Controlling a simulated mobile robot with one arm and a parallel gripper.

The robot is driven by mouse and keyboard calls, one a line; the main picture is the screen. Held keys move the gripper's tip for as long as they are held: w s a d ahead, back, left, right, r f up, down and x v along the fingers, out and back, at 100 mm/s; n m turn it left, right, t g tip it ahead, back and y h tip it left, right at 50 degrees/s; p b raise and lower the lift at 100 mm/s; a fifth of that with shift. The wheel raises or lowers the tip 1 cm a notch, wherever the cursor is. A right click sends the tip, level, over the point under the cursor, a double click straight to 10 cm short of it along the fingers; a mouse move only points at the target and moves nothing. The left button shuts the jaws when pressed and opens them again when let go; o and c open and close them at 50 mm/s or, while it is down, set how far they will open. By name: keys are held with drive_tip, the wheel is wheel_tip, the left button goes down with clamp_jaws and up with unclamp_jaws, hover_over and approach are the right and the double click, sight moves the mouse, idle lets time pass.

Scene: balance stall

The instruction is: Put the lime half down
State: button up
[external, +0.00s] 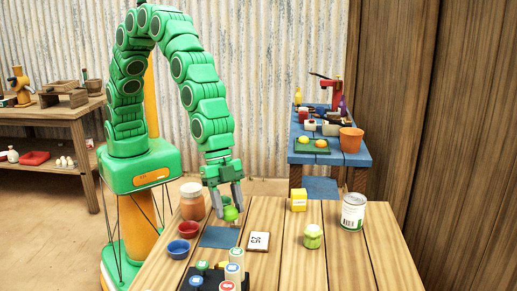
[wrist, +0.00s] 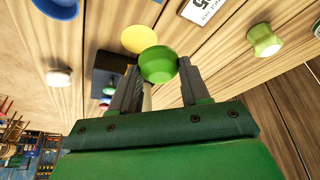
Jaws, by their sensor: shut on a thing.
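The lime half (external: 230,213) is a small green piece between the fingertips of my gripper (external: 231,200). In the wrist view the green lime half (wrist: 158,66) sits between the two grey fingers of my gripper (wrist: 160,78), its rounded green side showing. My gripper is shut on it and points down over the wooden table (external: 345,265), close to the blue mat (external: 220,238). I cannot tell how far the lime half is above the table. Its cut face is not clearly visible.
Near it are a red bowl (external: 189,227), a blue bowl (external: 178,249), an orange jar (external: 192,201) and a card marked 25 (external: 258,241). A dark tray (external: 191,272) holds coloured-top pieces. The right front is clear.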

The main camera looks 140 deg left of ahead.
approach(258, 274)
drive_tip(key=shift+w+d+f, duration=0.2)
drive_tip(key=shift+w+f, duration=0.85)
drive_tip(key=shift+f, duration=1.8)
drive_tip(key=shift+f, duration=0.1)
drive_tip(key=o, duration=1.1)
drive_tip(key=shift+v, duration=1.15)
drive_tip(key=v, duration=1)
